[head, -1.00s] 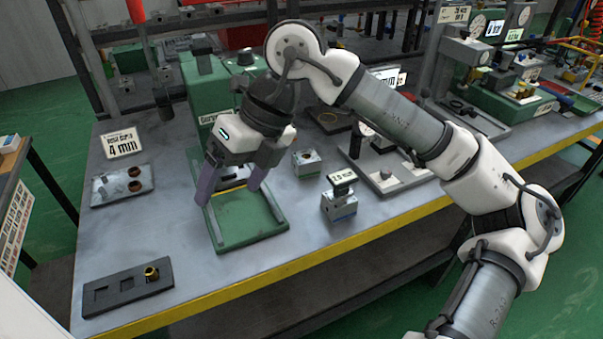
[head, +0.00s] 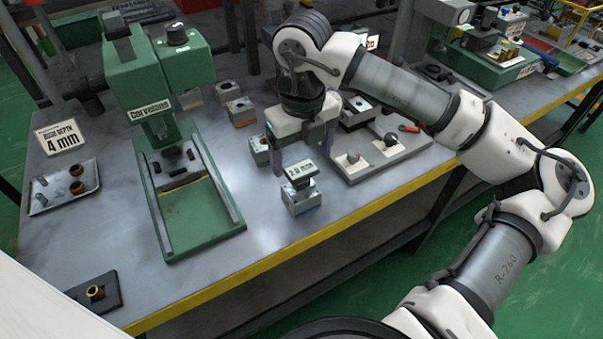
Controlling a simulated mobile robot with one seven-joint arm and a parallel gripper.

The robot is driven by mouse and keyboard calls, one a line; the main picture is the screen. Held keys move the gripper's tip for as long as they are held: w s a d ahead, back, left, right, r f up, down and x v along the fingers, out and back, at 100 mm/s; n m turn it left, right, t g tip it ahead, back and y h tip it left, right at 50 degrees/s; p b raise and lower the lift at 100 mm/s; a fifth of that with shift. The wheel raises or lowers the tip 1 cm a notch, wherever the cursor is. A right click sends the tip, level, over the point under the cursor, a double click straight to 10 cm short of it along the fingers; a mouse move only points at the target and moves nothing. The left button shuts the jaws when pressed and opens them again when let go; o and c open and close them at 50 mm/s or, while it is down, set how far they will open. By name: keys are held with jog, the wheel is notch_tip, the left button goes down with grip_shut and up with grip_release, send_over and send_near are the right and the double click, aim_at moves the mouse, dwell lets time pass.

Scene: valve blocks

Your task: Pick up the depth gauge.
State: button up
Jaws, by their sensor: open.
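What looks like the depth gauge is a small piece with a white "2.0 mm" readout (head: 300,171), on top of a grey metal block (head: 303,202) near the table's front edge. My gripper (head: 299,151) is open and empty, pointing down just above and behind the readout in the head view. Its two fingers stand apart, on either side of the readout in the picture. I cannot tell the exact height between fingers and gauge, and no contact is visible.
A green press (head: 170,80) stands left of the gripper, with a green base frame (head: 205,245). Other small blocks (head: 240,110) stand behind. A "4 mm" sign (head: 61,138) and metal tray (head: 50,203) are far left.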

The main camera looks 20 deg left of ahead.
aim_at(301, 169)
jog(key=shift+a+f+p, duration=0.1)
jog(key=shift+f+p, duration=0.75)
jog(key=shift+f, duration=2.05)
jog(key=shift+c, duration=0.4)
